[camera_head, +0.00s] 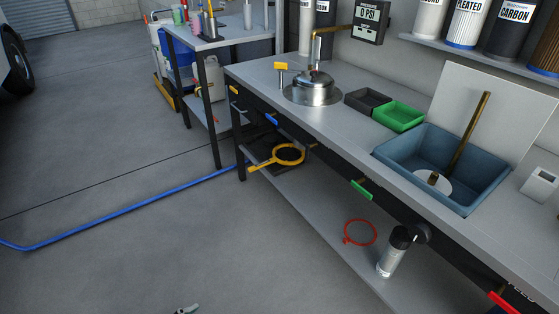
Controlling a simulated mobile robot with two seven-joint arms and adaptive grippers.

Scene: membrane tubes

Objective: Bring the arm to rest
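A small grey and dark piece (185,309) shows at the bottom edge of the head view, left of the middle. It looks like the tip of my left gripper (187,308), but most of it is cut off by the frame. Its finger opening and anything it may hold cannot be seen. It is over open floor, well apart from the workbench (330,125). My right gripper is out of view.
The bench carries a round steel vessel (313,88), black (366,99) and green (399,115) trays and a blue sink (440,165). A capped clear canister (391,255), red ring (360,232) and yellow strap wrench (288,154) are below. A blue hose (120,209) crosses otherwise clear floor.

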